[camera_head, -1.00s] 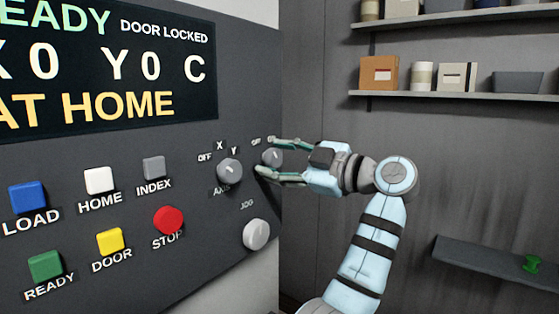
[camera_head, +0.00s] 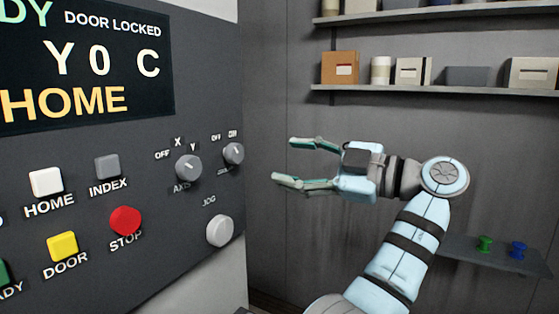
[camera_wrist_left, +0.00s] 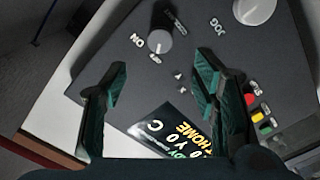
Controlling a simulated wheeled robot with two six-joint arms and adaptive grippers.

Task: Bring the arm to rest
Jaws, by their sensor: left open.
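My left gripper (camera_head: 284,161) is open and empty, right of the dark control panel (camera_head: 140,190) and apart from its knobs. Its two teal fingers point left toward the panel. The wrist view shows the spread fingers (camera_wrist_left: 158,66) with nothing between them. The nearest small grey knob (camera_head: 233,153), with an ON/OFF scale, sits at the panel's right edge; it also shows beyond the fingers in the wrist view (camera_wrist_left: 159,42). My right gripper is not in view.
The axis knob (camera_head: 188,167), jog knob (camera_head: 220,231), red stop button (camera_head: 125,221) and display (camera_head: 90,65) are on the panel. Upper shelves (camera_head: 430,88) hold boxes. A low shelf (camera_head: 470,254) with green and blue pieces stands behind my arm. The wall between is clear.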

